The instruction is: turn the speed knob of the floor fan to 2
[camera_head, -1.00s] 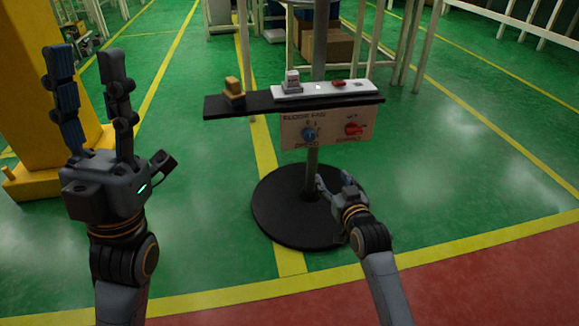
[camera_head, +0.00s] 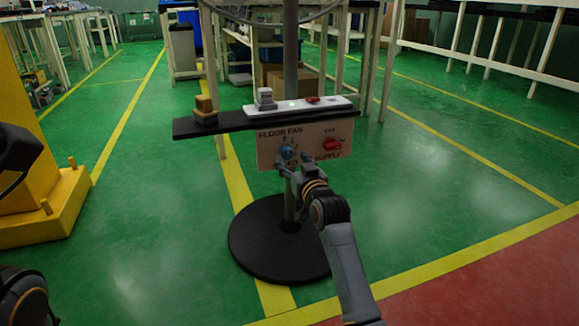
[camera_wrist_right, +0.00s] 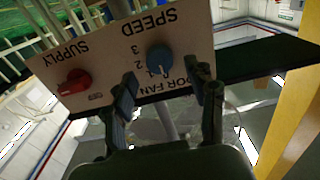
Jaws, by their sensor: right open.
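The floor fan's panel (camera_head: 268,160) hangs under a black shelf on a pole. It carries the blue speed knob (camera_head: 286,152), also in the right wrist view (camera_wrist_right: 159,56), with several numbers around it. The knob's pale mark points toward the 0 and 1 side; I cannot tell exactly which. My right gripper (camera_head: 294,167) is open just in front of the panel. In the right wrist view its fingertips (camera_wrist_right: 164,84) stand apart on either side of the knob; contact is not clear. Only dark parts of my left arm show at the left edge, its fingers hidden.
The red supply knob (camera_head: 332,145) sits right of the blue one. The shelf (camera_head: 225,120) holds a small orange-brown block and a white strip with devices. A round black base (camera_head: 262,257) stands below. A yellow structure (camera_head: 38,190) is at left; open green floor lies around.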

